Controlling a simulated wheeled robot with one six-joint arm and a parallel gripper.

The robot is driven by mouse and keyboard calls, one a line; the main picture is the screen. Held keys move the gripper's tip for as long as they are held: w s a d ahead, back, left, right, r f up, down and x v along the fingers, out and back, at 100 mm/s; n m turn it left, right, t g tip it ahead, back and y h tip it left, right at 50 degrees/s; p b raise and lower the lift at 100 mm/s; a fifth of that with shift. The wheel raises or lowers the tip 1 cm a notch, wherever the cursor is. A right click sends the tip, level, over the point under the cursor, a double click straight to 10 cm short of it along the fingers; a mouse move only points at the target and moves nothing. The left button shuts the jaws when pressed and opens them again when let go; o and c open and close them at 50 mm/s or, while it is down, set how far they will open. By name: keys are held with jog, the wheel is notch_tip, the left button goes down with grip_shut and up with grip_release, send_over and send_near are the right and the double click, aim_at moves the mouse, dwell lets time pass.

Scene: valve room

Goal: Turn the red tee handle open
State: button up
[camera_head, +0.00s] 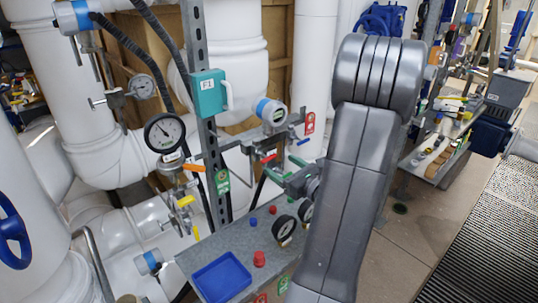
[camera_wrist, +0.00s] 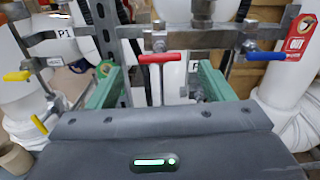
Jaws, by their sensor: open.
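The red tee handle (camera_wrist: 158,58) has a horizontal red bar and a pale stem running down from its middle. It shows ahead of my gripper (camera_wrist: 159,70) in the wrist view, between the two green fingers in the picture. The fingers are spread wide, with a gap on each side of the bar, and hold nothing. In the head view the red handle (camera_head: 268,158) is small, just beyond the fingertips of my gripper (camera_head: 279,167). I cannot tell the exact depth between fingertips and bar.
A blue handle (camera_wrist: 265,56) with a red tag (camera_wrist: 300,38) is to the right; a yellow handle (camera_wrist: 18,76) is left. A grey bench with a blue tray (camera_head: 222,278) and red knob (camera_head: 259,258) lies below. A gauge (camera_head: 164,132) and a teal box (camera_head: 208,92) stand left.

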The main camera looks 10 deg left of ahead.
aim_at(270, 158)
jog(key=p+x, duration=0.1)
jog(key=x, duration=0.5)
jog(key=shift+w+a, duration=0.2)
jog(key=shift+a, duration=0.15)
jog(key=c, duration=1)
